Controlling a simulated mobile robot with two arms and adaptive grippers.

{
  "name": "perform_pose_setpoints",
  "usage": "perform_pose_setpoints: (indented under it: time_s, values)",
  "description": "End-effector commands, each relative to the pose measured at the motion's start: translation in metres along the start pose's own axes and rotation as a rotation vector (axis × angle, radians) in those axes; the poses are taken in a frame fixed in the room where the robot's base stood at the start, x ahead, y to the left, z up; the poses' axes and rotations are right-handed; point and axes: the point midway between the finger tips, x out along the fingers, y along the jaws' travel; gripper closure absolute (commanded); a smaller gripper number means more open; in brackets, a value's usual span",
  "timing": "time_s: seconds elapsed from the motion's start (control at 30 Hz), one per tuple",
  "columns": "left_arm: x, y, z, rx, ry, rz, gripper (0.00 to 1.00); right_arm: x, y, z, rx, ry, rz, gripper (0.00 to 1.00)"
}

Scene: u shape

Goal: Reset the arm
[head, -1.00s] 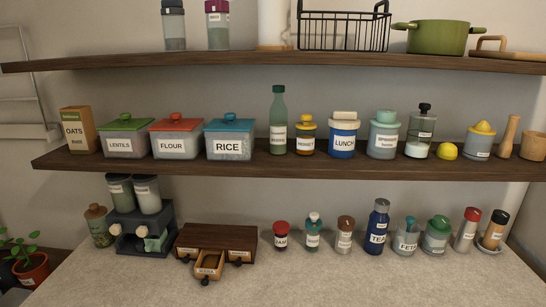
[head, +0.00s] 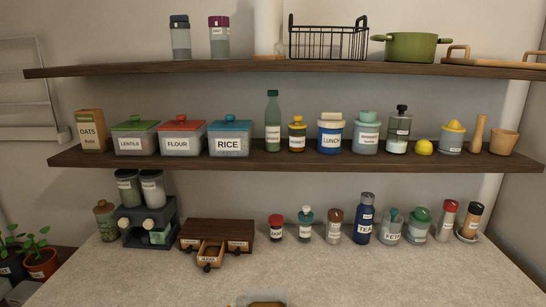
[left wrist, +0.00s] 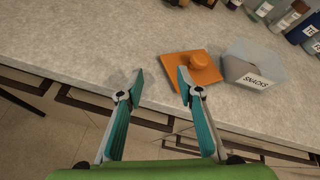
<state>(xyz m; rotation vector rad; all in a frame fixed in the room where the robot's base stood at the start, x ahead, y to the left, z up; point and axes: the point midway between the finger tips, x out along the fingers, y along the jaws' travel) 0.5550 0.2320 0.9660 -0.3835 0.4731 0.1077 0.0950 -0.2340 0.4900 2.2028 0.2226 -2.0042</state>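My left gripper (left wrist: 160,88) shows in the left wrist view with its two teal fingers spread apart and nothing between them. It hangs near the counter's front edge, close to an orange lid (left wrist: 191,68) with a round knob. The lid lies flat on the counter, beside a clear container labelled SNACKS (left wrist: 252,70) that has no lid on it. Neither gripper shows in the head view. My right gripper is not in view.
The counter (head: 180,272) is mostly clear in front. Jars, a small drawer unit (head: 217,235) with a drawer pulled out, and a dark rack (head: 147,222) stand at its back. Two wooden shelves (head: 300,161) hold containers above. Drawers (left wrist: 30,82) lie below the counter edge.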

Motion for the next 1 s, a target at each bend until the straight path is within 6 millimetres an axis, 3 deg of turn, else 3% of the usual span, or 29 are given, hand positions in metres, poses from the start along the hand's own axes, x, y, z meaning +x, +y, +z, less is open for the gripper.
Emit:
perform_pose_setpoints:
  time_s: [0.27, 0.37, 0.5, 0.7, 1.0]
  values:
    - [-0.031, 0.008, -0.036, -0.512, 0.084, 0.112, 0.67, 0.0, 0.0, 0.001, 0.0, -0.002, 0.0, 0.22]
    - [-0.051, 0.013, -0.056, -0.798, 0.119, 0.194, 0.67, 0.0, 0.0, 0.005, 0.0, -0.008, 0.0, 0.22]
    - [-0.09, 0.024, -0.091, -1.291, 0.15, 0.377, 0.67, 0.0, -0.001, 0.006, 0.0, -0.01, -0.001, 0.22]
    - [-0.144, 0.036, -0.129, -1.835, 0.111, 0.645, 0.67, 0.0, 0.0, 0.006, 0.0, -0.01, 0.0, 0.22]
    - [-0.203, 0.042, -0.161, -2.303, -0.021, 0.951, 0.67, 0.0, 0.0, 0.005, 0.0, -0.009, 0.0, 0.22]
